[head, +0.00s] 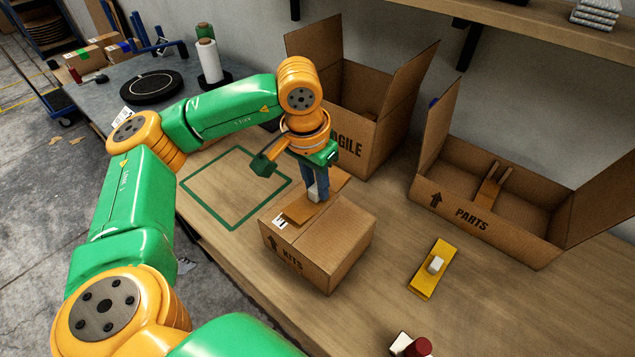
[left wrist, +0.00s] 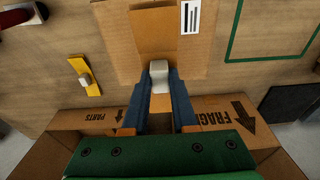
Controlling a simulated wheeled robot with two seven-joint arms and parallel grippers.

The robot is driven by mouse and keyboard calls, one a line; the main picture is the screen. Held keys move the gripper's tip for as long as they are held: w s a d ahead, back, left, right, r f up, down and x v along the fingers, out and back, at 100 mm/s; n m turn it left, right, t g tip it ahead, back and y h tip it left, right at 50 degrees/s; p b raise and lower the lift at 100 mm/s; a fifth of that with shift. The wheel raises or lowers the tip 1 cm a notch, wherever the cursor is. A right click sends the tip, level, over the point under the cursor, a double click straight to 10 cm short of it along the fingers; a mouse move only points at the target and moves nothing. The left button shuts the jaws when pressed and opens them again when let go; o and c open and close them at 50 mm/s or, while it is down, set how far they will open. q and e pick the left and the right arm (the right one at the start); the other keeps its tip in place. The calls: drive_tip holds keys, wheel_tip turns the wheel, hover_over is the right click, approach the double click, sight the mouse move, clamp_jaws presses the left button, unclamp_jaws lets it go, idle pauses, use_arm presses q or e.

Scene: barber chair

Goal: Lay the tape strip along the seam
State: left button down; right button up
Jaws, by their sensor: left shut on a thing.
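A white grip block (head: 313,194) sits on the strip. My left gripper (head: 316,190) points down over the carton, its blue fingers shut on this block. The left wrist view shows the strip (left wrist: 166,38) and the block (left wrist: 160,77) between the fingertips. I cannot tell whether the strip touches the cardboard all along. My right gripper is not in view.
A yellow plate with a white block (head: 421,281) lies right of the carton. A red-topped object (head: 418,347) is at the front edge. Open FRAGILE (head: 375,150) and PARTS (head: 500,232) cartons stand behind. A green-outlined square (head: 208,203) on the left is clear.

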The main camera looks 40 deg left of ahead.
use_arm(q)
drive_tip(key=shift+f+b, duration=2.75)
drive_tip(key=shift+f, duration=0.8)
drive_tip(key=c, duration=0.6)
unclamp_jaws()
drive_tip(key=shift+r, duration=0.1)
drive_tip(key=r, duration=0.4)
drive_tip(key=s+r, duration=0.1)
drive_tip(key=r, duration=0.2)
drive_tip(key=shift+a, duration=0.1)
